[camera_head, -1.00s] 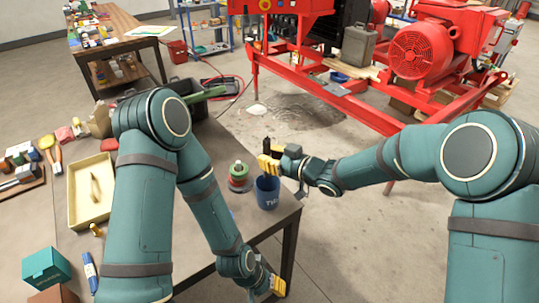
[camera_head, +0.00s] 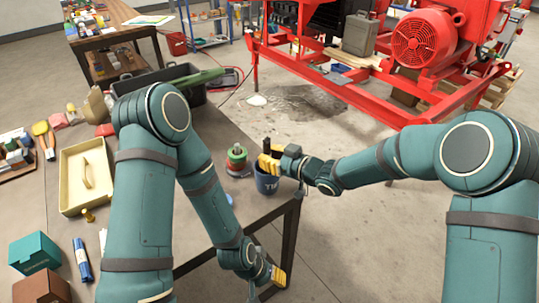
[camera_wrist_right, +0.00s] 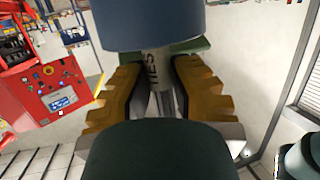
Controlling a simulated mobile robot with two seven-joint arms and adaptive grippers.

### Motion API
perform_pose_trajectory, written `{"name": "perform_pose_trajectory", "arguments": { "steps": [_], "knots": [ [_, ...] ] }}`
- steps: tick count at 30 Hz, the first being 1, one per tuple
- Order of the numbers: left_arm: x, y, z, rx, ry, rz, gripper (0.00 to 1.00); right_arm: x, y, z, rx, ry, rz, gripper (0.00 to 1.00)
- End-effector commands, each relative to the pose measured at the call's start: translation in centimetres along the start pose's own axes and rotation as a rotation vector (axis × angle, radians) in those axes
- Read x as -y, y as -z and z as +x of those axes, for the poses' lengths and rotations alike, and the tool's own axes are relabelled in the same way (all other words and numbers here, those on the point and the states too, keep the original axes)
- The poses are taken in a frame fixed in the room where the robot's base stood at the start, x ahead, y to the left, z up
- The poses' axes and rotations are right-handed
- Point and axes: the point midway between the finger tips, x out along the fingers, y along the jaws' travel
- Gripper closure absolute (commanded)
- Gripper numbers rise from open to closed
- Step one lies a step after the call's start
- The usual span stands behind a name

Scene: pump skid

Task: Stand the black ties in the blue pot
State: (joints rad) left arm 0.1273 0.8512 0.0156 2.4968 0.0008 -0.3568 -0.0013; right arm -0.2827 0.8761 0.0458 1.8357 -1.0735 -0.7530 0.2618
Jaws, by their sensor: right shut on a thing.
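The blue pot (camera_head: 268,183) stands upright near the table's right edge, with white lettering on its side. My right gripper (camera_head: 267,161) is at the pot's rim, shut on the black ties (camera_head: 266,145), whose dark top sticks up above the yellow fingers. In the right wrist view the bundle, with a pale label (camera_wrist_right: 153,70) reading TIES, lies between the fingers (camera_wrist_right: 152,88). The blue pot (camera_wrist_right: 150,22) hides the bundle's far end; I cannot tell whether it is inside. My left gripper (camera_head: 279,277) is low at the table's front; its jaw opening is unclear.
A cream tray (camera_head: 85,178), a teal box (camera_head: 34,252) and a dark crate (camera_head: 160,86) are farther left. A red pump skid (camera_head: 400,95) stands beyond the table.

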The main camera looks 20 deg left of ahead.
Motion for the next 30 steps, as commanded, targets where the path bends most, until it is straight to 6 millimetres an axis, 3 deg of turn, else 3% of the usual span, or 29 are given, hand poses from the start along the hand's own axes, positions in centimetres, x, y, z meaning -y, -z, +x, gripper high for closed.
{"name": "perform_pose_trajectory", "arguments": {
  "steps": [10,11,12,13,23,30],
  "knots": [
    [0.1,0.0,0.2,-0.002,0.000,0.000,0.53,0.0,-0.2,0.1,-0.001,0.000,-0.001,1.00],
    [0.1,0.0,0.2,-0.002,0.000,0.000,0.53,0.0,-0.2,0.1,-0.001,0.000,-0.001,0.70],
    [0.1,0.0,0.2,-0.002,0.000,0.000,0.53,0.0,-0.2,0.1,-0.001,0.000,-0.001,0.56],
    [0.1,0.0,0.2,-0.001,0.000,0.000,0.53,0.0,-0.2,0.1,-0.001,0.000,-0.001,0.53],
    [0.1,0.0,0.2,-0.001,0.000,0.000,0.53,0.0,-0.2,-0.1,0.000,0.000,0.000,0.53],
    [0.1,0.0,0.2,-0.001,0.000,0.000,0.53,-0.1,-0.2,-3.2,0.000,-0.003,0.000,0.53]
  ]
}}
